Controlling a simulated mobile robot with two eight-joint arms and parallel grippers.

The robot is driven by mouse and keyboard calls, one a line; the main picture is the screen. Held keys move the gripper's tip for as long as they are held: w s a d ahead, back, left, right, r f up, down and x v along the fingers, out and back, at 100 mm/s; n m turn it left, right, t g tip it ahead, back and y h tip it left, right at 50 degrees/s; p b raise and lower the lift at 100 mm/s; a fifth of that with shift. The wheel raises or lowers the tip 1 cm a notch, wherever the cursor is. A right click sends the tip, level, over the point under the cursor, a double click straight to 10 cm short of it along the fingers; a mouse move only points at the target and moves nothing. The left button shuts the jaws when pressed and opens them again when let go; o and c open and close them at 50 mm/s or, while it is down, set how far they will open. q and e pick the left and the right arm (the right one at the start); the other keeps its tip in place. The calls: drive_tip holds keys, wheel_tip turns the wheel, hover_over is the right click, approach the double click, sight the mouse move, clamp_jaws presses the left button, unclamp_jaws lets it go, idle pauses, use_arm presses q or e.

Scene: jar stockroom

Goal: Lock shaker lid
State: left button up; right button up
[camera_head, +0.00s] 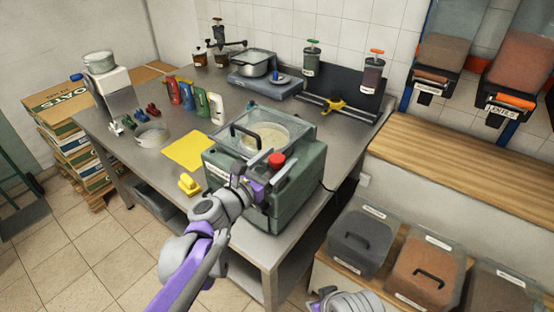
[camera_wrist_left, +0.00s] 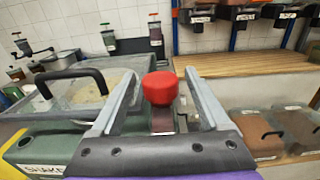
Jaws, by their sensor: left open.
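The green shaker (camera_head: 290,185) stands on the steel table, with a labelled front.
A yellow mat (camera_head: 188,150) and yellow block (camera_head: 189,184) lie left of the shaker. A scale with a pot (camera_head: 257,65) is behind. Lidded bins (camera_head: 363,238) stand at lower right.

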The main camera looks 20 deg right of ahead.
use_arm(q)
clamp_jaws()
idle(0.4)
